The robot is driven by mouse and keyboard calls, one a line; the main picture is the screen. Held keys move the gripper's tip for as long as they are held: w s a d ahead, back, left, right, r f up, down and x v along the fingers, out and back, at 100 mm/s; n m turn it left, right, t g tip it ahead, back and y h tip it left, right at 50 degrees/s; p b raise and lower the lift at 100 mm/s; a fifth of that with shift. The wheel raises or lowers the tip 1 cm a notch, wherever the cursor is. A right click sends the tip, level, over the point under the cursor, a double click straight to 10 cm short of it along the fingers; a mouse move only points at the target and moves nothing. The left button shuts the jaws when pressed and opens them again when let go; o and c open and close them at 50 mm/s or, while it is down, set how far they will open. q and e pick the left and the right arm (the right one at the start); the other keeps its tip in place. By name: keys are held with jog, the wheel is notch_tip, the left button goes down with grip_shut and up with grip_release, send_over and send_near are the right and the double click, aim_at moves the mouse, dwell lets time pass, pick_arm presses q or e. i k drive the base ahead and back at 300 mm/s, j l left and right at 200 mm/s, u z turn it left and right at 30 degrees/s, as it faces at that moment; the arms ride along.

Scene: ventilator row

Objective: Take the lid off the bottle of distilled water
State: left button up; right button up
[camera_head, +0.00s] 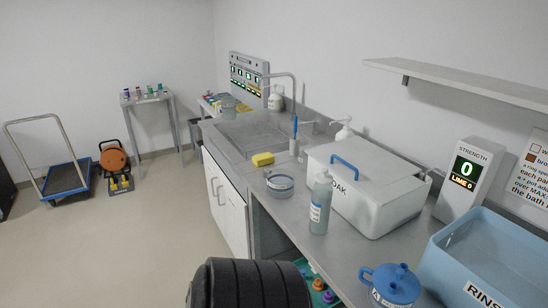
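A grey bottle (320,205) with a narrower top and a small pale label stands upright on the steel counter, in front of the white SOAK box. Its label is too small to read, so I cannot tell whether it is the distilled water. A vessel with a blue lid (391,282) stands at the counter's front right, partly cut off by the bottom edge. The lid has a knob and a side loop and sits on the vessel; the label is only partly visible.
The white SOAK box (384,205) has a blue handle. A blue RINSE tub (450,262) stands at right, below a strength display (466,175). A round clear dish (280,185) and a yellow sponge (263,159) lie near the sink (255,139).

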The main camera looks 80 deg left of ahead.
aim_at(324, 177)
jog(key=k+l+u, duration=0.1)
jog(key=u, duration=2)
jog(key=j+z, duration=0.15)
jog(key=z, duration=0.45)
jog(key=i+j+z, duration=0.25)
jog(key=j, duration=0.2)
jog(key=j+z, duration=0.55)
jog(key=j, duration=0.35)
